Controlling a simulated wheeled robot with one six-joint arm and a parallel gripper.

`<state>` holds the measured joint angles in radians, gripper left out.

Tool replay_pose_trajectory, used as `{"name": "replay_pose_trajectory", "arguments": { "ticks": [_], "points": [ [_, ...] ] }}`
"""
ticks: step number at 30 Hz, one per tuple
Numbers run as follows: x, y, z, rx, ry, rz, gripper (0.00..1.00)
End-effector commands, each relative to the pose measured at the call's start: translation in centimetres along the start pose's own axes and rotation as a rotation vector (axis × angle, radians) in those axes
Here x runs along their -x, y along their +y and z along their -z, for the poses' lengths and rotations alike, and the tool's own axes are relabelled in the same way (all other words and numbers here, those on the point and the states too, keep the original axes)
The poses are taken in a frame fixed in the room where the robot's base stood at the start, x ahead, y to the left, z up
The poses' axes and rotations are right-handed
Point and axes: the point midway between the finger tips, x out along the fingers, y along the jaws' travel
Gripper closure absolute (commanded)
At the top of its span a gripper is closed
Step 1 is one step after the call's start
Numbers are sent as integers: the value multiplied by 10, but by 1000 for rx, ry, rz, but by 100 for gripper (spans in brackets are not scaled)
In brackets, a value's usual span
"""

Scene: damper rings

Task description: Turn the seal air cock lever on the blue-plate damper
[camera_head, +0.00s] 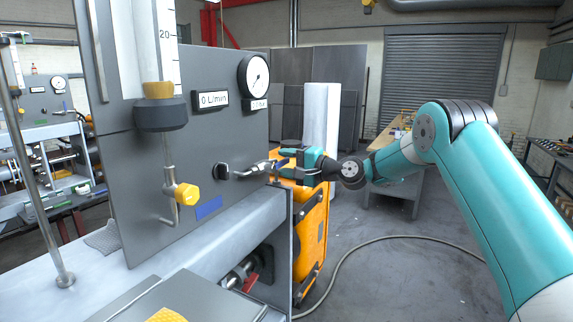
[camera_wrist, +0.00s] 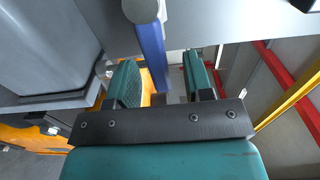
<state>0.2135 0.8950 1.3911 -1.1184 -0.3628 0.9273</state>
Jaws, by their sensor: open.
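A small blue plate (camera_head: 209,208) is fixed low on the grey upright panel. My gripper (camera_head: 276,166) is at the panel's right edge, by the lever's outer end. In the wrist view, the gripper (camera_wrist: 161,72) is open, with its two teal fingers apart. A blue bar (camera_wrist: 151,45) with a grey round end reaches into the space between them.
A grey bench ledge (camera_head: 190,250) runs below. An orange cabinet (camera_head: 311,235) stands behind the gripper. Open floor lies right, crossed by a hose (camera_head: 385,238).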

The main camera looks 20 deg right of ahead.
Motion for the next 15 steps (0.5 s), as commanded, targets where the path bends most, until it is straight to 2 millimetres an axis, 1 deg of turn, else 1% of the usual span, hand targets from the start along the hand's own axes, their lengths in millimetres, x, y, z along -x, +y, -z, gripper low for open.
{"name": "replay_pose_trajectory", "arguments": {
  "ticks": [15],
  "points": [
    [18, 0, 0, 2, 1, 0, 53]
  ]
}}
